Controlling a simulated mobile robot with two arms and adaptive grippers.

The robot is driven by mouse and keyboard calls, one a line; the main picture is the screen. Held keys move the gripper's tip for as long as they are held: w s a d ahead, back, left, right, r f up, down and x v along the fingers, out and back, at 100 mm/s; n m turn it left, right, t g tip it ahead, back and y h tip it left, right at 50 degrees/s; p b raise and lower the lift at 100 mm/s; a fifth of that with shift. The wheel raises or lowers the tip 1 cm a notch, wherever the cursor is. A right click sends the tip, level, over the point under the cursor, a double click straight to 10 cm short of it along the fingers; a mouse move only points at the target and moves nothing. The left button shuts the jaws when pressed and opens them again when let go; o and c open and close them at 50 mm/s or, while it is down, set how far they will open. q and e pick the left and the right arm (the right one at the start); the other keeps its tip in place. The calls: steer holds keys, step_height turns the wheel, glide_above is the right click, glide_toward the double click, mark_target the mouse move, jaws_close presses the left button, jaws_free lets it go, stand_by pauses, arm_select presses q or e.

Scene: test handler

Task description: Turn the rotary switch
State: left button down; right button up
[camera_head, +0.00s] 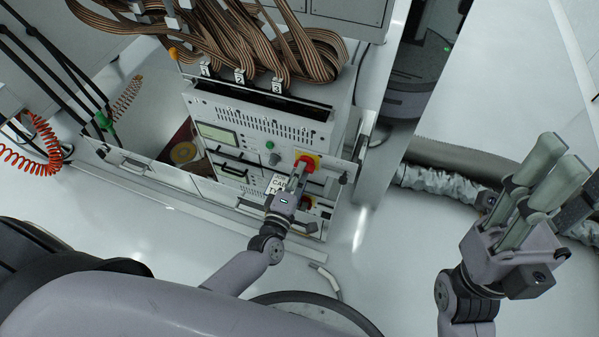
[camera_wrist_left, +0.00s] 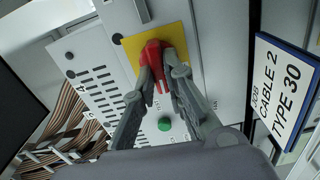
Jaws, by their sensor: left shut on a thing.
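In the left wrist view my left gripper's (camera_wrist_left: 160,78) two fingertips are closed around the knob, one on each side. My right gripper (camera_head: 548,178) is raised at the right, away from the panel, its fingers apart and empty.
A green button (camera_wrist_left: 164,124) sits near the knob. A label card (camera_wrist_left: 285,90) stands beside the panel. Brown ribbon cables (camera_head: 235,40) hang over the top of the cabinet. A red coiled hose (camera_head: 35,155) is at far left. White floor lies in front.

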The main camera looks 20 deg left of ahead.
arm_select(q)
steer(key=shift+n, duration=0.4)
steer(key=c, duration=1.6)
jaws_free()
steer(key=shift+c, duration=0.2)
steer(key=shift+s, duration=0.1)
steer(key=s, duration=1.2)
steer(key=shift+a, duration=0.25)
steer(key=shift+w, duration=0.1)
